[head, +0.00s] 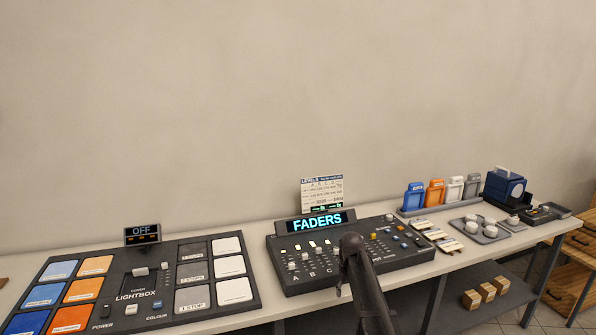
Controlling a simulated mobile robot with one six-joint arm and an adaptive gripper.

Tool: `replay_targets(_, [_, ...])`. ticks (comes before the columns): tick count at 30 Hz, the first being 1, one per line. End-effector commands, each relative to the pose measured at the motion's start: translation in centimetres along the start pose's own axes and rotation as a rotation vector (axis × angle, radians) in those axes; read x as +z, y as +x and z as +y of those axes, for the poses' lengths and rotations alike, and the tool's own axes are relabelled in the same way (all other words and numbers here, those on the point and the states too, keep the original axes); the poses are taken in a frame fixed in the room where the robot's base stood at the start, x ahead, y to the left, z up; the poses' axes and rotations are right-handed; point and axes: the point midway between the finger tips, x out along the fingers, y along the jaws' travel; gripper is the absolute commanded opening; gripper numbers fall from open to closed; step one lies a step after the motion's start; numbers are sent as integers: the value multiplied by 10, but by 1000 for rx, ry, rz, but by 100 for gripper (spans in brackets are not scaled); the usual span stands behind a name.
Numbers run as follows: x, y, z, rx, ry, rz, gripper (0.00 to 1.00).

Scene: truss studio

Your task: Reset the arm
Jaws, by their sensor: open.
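A dark link of my arm rises from the bottom edge of the head view, right of centre, to a rounded top in front of the fader console (325,282). It covers part of the console's front and right-hand controls. My gripper's fingers do not show in this view, so its place relative to the table things cannot be seen.
A lightbox panel (136,310) with coloured and white tiles lies on the long table (255,234) at left. At right are upright coloured holders (437,192), a tray of round knobs (481,231) and a blue box (504,188). Wooden blocks (487,291) sit on the lower shelf.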

Motion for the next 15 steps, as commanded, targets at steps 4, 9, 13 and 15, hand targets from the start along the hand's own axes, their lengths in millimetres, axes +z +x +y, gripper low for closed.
replay_targets(4, [54,0,-10,0,40,0,69])
replay_targets(9, [112,0,-21,0,94,0,69])
replay_targets(13, [155,0,-29,1,134,0,69])
replay_targets(15, [178,0,-34,1,156,0,69])
